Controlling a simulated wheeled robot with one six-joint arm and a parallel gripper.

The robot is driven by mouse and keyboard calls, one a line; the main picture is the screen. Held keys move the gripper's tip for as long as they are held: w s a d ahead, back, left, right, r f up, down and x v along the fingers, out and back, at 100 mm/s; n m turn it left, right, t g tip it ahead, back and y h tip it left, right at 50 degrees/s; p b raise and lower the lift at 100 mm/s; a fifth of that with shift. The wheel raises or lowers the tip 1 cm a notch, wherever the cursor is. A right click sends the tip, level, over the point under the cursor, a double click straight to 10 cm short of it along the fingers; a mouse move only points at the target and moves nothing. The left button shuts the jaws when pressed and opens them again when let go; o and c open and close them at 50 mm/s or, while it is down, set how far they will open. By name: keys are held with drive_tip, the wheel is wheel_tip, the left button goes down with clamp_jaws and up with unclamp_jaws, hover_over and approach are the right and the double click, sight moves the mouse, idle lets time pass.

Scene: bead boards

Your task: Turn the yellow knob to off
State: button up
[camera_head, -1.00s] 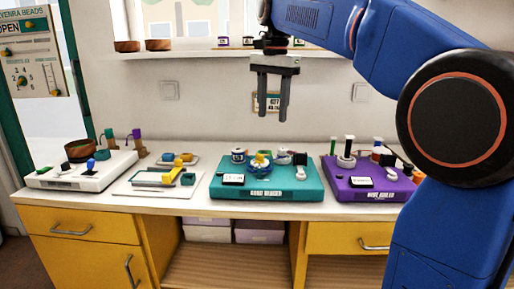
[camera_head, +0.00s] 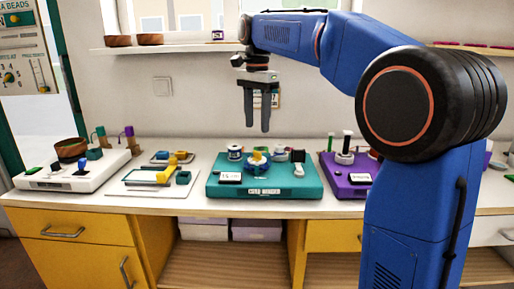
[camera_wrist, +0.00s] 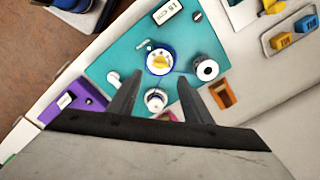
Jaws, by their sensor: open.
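The yellow knob (camera_head: 257,156) sits on a round blue-and-white dial on the teal board (camera_head: 222,190), in the middle of the counter. In the wrist view the yellow knob (camera_wrist: 160,61) shows from above on its blue dial, ahead of my fingers. My gripper (camera_head: 257,130) hangs fingers down in the air above the back part of the teal board, apart from the knob. It is open and empty. In the wrist view the two fingers of my gripper (camera_wrist: 158,92) frame part of the teal board. The knob's exact pointing direction is too small to tell.
Spools, a dark block and a small display (camera_head: 231,177) stand on the teal board around the dial. A purple board (camera_head: 343,190) is to the right, partly behind my arm. A white board (camera_head: 60,181) and a tray (camera_head: 135,180) with yellow and blue pieces are to the left.

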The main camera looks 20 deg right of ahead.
sight(257, 152)
wheel_tip(257, 152, down, 9)
idle(0.4)
drive_tip(key=c, duration=1.1)
